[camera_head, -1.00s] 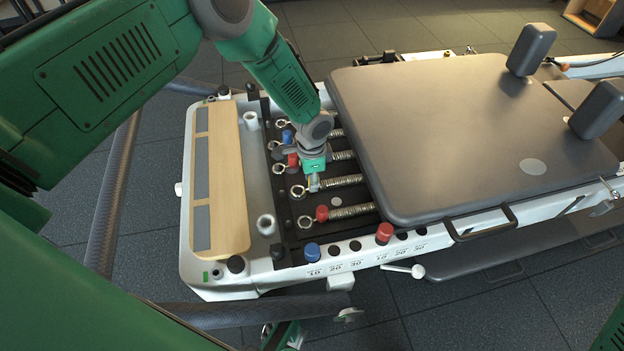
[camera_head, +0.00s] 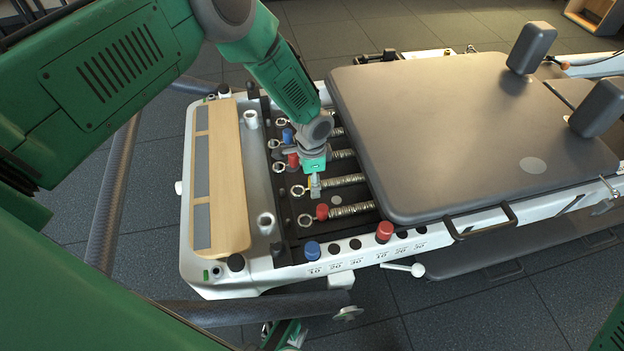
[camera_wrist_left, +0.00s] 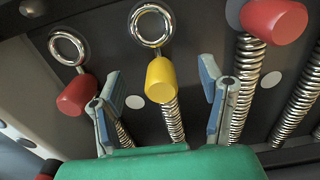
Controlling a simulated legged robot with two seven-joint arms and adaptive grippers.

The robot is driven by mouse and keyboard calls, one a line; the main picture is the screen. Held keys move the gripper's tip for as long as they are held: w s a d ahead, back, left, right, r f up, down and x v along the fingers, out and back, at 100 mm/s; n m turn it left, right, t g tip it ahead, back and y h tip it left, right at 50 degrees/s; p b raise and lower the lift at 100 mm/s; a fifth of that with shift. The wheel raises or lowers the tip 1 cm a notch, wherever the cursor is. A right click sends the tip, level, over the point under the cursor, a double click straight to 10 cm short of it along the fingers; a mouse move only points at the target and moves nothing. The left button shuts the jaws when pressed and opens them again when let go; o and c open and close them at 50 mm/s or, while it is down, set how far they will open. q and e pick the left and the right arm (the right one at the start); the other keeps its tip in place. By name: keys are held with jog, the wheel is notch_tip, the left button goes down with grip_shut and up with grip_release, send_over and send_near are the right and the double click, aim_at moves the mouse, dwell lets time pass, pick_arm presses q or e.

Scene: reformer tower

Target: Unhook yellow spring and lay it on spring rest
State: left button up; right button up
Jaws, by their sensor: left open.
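The yellow spring has a yellow grip (camera_wrist_left: 160,80), a metal ring (camera_wrist_left: 150,25) at its end and a coil (camera_wrist_left: 172,122) running back between my fingers in the left wrist view. In the head view its coil (camera_head: 343,181) runs right from my gripper to under the carriage, and its ring (camera_head: 298,191) lies left of the gripper. My left gripper (camera_wrist_left: 163,105) is open, with one finger on each side of the spring, both apart from the grip. It also shows from above in the head view (camera_head: 316,190). I cannot tell which part is the spring rest.
Red-gripped springs lie on both sides, one with a red grip (camera_wrist_left: 76,95) close beside a finger. A wooden platform (camera_head: 228,180) stands left of the springs. The grey padded carriage (camera_head: 450,140) covers the right side. Blue (camera_head: 312,249) and red (camera_head: 384,232) knobs line the near rail.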

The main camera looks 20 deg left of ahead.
pick_arm(q)
jog(key=shift+r+p, duration=2.35)
jog(key=shift+r, duration=0.7)
